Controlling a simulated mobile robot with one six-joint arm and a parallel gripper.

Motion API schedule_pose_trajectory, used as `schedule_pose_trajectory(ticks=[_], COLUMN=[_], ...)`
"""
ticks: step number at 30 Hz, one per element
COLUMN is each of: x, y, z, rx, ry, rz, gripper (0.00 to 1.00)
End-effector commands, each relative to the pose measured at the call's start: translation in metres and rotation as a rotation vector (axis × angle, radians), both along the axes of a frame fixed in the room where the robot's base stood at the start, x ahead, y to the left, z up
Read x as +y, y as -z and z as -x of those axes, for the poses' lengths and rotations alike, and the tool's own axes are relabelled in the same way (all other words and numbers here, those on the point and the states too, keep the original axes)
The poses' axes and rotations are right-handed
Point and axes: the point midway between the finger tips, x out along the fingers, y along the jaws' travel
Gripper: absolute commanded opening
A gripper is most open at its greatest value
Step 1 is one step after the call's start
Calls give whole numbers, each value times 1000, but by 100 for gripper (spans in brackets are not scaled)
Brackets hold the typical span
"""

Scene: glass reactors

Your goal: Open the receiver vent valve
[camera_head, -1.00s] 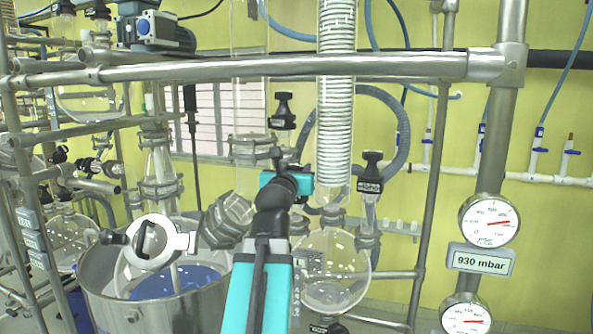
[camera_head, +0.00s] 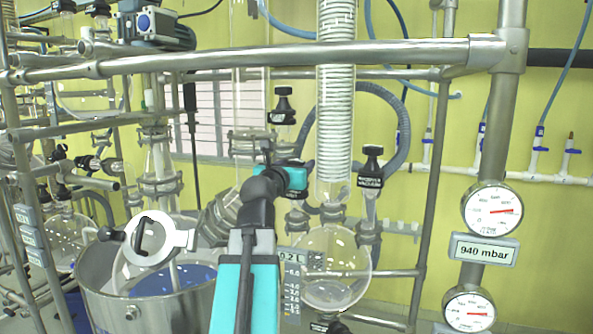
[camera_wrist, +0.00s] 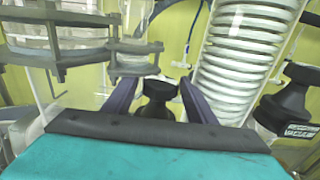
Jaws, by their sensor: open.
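Two black valve knobs stand near the coiled condenser. One black knob (camera_head: 284,100) is left of the coil; the other, labelled black knob (camera_head: 371,165) is right of it. My gripper (camera_wrist: 158,88) is open. In the wrist view a black knob (camera_wrist: 157,100) shows between its two dark fingers; I cannot tell how far ahead it is. The labelled knob also shows at the right of that view (camera_wrist: 287,98). In the head view my fingertips are hidden behind my arm.
The glass coil condenser (camera_head: 336,110) and round receiver flask (camera_head: 335,268) are close to my arm. A metal crossbar (camera_head: 400,53) runs above. A steel vessel (camera_head: 115,285) stands at left. A display (camera_head: 484,250) reads 940 mbar beside gauges at right.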

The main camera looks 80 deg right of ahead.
Motion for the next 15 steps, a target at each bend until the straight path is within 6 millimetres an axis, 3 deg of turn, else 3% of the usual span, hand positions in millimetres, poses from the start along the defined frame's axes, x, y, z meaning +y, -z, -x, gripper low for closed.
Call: schedule_pose_trajectory(ticks=[15], x=[-2], y=[2], z=[-1], rx=[-1], ry=[182], rz=[2], gripper=[52])
